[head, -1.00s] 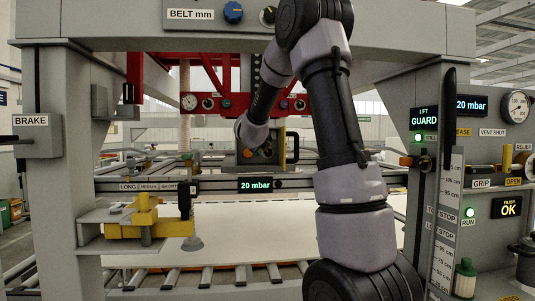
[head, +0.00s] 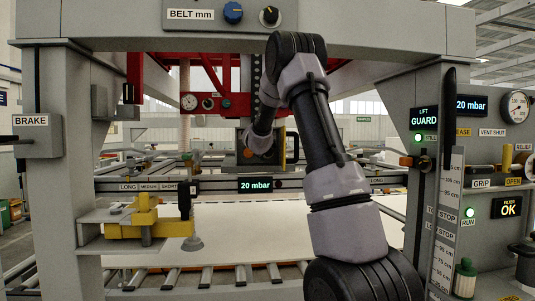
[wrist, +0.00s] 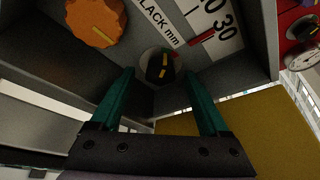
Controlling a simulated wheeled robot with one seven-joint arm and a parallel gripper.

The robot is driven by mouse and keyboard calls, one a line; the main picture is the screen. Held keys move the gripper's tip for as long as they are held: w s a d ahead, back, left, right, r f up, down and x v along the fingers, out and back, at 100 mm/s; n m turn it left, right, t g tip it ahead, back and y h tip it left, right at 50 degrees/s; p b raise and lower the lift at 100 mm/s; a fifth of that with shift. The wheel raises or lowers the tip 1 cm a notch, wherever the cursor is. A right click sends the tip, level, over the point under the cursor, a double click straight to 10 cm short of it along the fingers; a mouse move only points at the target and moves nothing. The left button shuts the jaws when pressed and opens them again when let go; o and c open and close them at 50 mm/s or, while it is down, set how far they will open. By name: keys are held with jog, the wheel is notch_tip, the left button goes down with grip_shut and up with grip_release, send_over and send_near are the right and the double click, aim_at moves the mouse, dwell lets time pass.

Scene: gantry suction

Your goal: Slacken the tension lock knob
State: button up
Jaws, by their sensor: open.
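In the wrist view, a small black knob (wrist: 158,66) with a yellow pointer sits on a pale round plate with green and red marks. A larger orange knob (wrist: 97,22) with a yellow line is to its upper left. No readable label tells which is the tension lock knob. My gripper (wrist: 158,74) is open and empty. Its two green fingers point toward the panel, with the black knob appearing between their tips; contact cannot be told. In the head view, my wrist hides the fingers and most of the panel (head: 247,136).
A red gauge panel (wrist: 293,25) stands at right. In the head view, a rail (head: 215,184) crosses in front, below my wrist.

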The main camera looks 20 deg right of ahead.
grip_shut()
jog(key=n, duration=0.1)
jog(key=n+h, duration=0.1)
jog(key=shift+a+f+n, duration=0.1)
jog(key=shift+f+n, duration=0.1)
jog(key=shift+n, duration=0.1)
jog(key=shift+f+n+t+h, duration=0.1)
jog(key=shift+n+t+h, duration=0.6)
jog(key=shift+n, duration=0.8)
grip_release()
